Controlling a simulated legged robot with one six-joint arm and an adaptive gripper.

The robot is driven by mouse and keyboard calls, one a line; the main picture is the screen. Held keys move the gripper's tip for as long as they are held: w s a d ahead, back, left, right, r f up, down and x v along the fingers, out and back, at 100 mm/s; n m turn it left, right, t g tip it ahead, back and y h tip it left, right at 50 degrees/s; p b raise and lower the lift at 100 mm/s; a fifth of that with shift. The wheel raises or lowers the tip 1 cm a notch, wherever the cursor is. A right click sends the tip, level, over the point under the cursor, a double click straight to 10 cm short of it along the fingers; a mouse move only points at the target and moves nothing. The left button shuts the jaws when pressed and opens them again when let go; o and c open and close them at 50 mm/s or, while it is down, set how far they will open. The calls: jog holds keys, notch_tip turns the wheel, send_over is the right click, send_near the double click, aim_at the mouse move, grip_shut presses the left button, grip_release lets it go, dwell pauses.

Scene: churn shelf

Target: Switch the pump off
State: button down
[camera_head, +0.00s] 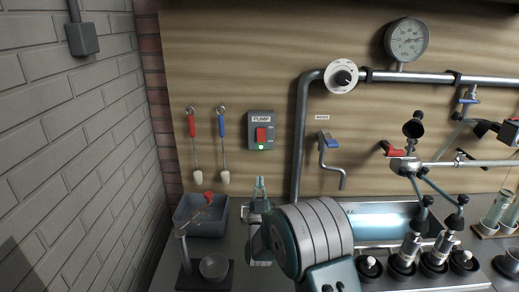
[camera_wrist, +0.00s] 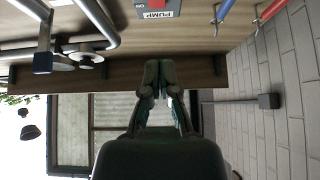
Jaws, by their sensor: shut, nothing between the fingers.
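The pump switch (camera_head: 261,130) is a grey box marked PUMP on the back wall board, with a red rocker (camera_head: 261,135) and a small bright green light at its lower edge. In the wrist view the box (camera_wrist: 158,14) is upside down and cut off at the top edge; its label and part of the red rocker show. My gripper (camera_head: 260,181) is shut and empty, below the switch in the head view and apart from it. In the wrist view my gripper (camera_wrist: 157,66) points toward the wall, its fingertips together.
Two brushes (camera_head: 222,150) hang left of the switch. A pipe (camera_head: 299,140) and a blue-handled tap (camera_head: 329,140) stand to its right. A grey basin (camera_head: 183,222) is at lower left. The board around the switch is clear.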

aim_at(260, 142)
jog(key=x, duration=0.4)
jog(key=f+x, duration=0.1)
jog(key=x, duration=0.3)
jog(key=w+x, duration=0.1)
jog(key=x, duration=0.3)
jog(key=shift+f, duration=0.35)
jog(key=shift+w+f, duration=0.1)
jog(key=shift+w, duration=0.6)
jog(key=shift+w+f+t, duration=0.3)
jog(key=shift+w+t, duration=0.4)
jog(key=shift+w, duration=0.05)
jog(key=shift+s+r, duration=0.1)
jog(key=shift+s, duration=0.1)
